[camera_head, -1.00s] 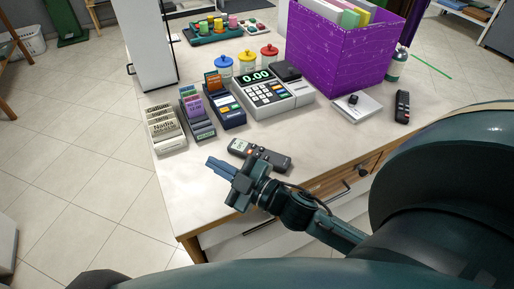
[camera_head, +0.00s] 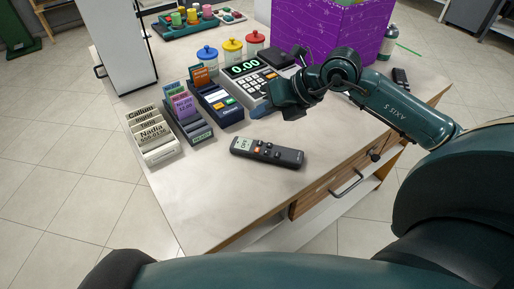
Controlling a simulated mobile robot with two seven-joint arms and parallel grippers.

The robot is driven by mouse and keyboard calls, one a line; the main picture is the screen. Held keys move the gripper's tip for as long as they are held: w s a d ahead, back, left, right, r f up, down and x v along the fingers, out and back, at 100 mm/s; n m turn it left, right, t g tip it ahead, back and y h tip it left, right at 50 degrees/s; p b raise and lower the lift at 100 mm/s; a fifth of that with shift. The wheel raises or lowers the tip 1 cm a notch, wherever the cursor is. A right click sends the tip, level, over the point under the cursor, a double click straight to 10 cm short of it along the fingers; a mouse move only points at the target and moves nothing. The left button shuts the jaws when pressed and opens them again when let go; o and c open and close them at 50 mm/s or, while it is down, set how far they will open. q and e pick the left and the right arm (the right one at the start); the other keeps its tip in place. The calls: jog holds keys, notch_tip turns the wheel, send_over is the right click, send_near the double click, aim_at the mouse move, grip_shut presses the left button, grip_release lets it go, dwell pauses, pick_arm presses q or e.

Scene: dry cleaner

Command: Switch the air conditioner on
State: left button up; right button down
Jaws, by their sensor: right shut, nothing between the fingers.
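A dark remote control (camera_head: 267,152) with a small grey screen at its left end lies flat on the counter near the front edge. The screen seems to read OFF, and orange and pale buttons show on it. My right gripper (camera_head: 261,109) is shut and empty, beyond the remote and apart from it, in front of the cash register. Its fingertips are small and partly hidden by the gripper body. A second dark remote (camera_head: 401,77) lies at the right back of the counter. No air conditioner is in view. My left gripper is not in view.
A purple box (camera_head: 330,30) stands behind my arm. The counter (camera_head: 205,200) is bare in front of the remote.

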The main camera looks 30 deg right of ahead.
aim_at(257, 150)
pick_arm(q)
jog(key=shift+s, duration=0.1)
pick_arm(e)
jog(key=shift+f, duration=0.1)
notch_tip(257, 150, down, 4)
jog(key=b, duration=0.2)
jog(key=shift+b, duration=0.4)
notch_tip(257, 150, down, 3)
jog(key=shift+f+b, duration=0.1)
jog(key=shift+b, duration=1.1)
jog(key=shift+f+b, duration=0.5)
jog(key=shift+f, duration=0.1)
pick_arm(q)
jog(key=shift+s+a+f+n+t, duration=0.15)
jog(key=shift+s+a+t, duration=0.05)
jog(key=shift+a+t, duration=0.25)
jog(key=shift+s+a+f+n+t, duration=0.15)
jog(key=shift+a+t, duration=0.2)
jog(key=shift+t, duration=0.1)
pick_arm(e)
jog(key=shift+f, duration=0.15)
pick_arm(q)
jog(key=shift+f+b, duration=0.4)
jog(key=shift+b, duration=0.1)
pick_arm(e)
jog(key=shift+f, duration=0.4)
